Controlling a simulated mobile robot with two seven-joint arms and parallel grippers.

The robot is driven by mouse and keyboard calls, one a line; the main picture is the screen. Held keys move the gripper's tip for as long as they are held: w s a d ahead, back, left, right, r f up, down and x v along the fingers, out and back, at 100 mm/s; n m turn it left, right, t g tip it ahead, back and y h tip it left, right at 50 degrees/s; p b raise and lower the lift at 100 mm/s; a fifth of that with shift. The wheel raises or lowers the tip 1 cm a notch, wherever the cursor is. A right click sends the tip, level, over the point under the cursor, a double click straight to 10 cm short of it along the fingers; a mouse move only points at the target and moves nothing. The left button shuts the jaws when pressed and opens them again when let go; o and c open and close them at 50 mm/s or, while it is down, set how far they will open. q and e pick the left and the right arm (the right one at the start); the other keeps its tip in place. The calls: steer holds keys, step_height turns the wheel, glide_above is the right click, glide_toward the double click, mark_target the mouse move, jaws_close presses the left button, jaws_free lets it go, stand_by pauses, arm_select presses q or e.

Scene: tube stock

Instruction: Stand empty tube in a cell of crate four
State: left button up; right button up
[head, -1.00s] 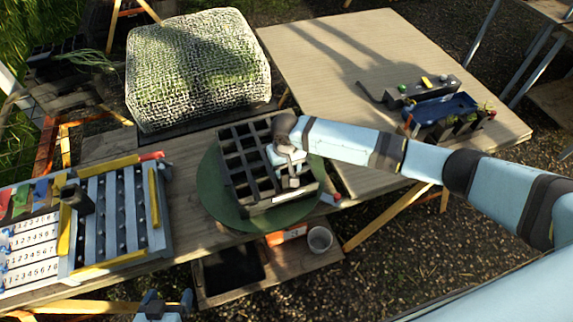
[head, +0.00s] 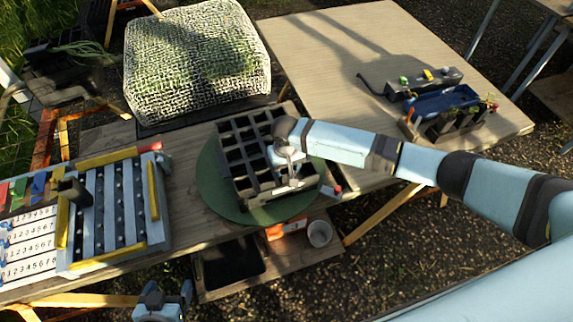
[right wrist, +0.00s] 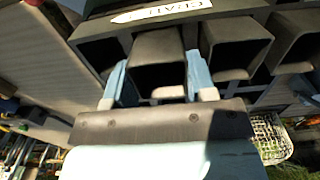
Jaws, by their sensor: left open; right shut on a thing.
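A black gridded crate (head: 240,187) with open square cells sits on a round green turntable (head: 212,196). My right gripper (head: 287,160) is at the crate's right side in the head view. In the right wrist view its blue fingers (right wrist: 160,85) are shut on a dark square tube (right wrist: 157,62), one finger on each side. The tube's lower end is hidden, so I cannot tell how deep it sits in a cell. A white label, only partly legible, shows on the crate edge (right wrist: 162,12). My left gripper (head: 167,297) is open and empty at the bottom left.
A slatted tray with yellow bars (head: 110,210) and a numbered board (head: 28,240) lie left. A mesh-covered block (head: 197,62) stands behind. A blue tray (head: 445,104) and a dark rack (head: 425,84) stand on the right table (head: 320,55), mostly clear. A cup (head: 319,233) is on the lower shelf.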

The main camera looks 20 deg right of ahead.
arm_select(q)
steer(key=shift+s+f, duration=0.25)
arm_select(e)
steer(key=shift+f, duration=0.4)
arm_select(q)
steer(key=shift+s, duration=0.15)
steer(key=shift+r, duration=0.15)
arm_select(e)
steer(key=shift+f, duration=0.15)
arm_select(q)
steer(key=shift+w+r, duration=0.15)
steer(key=shift+w, duration=0.25)
arm_select(e)
steer(key=o, duration=1.2)
steer(key=shift+f, duration=0.1)
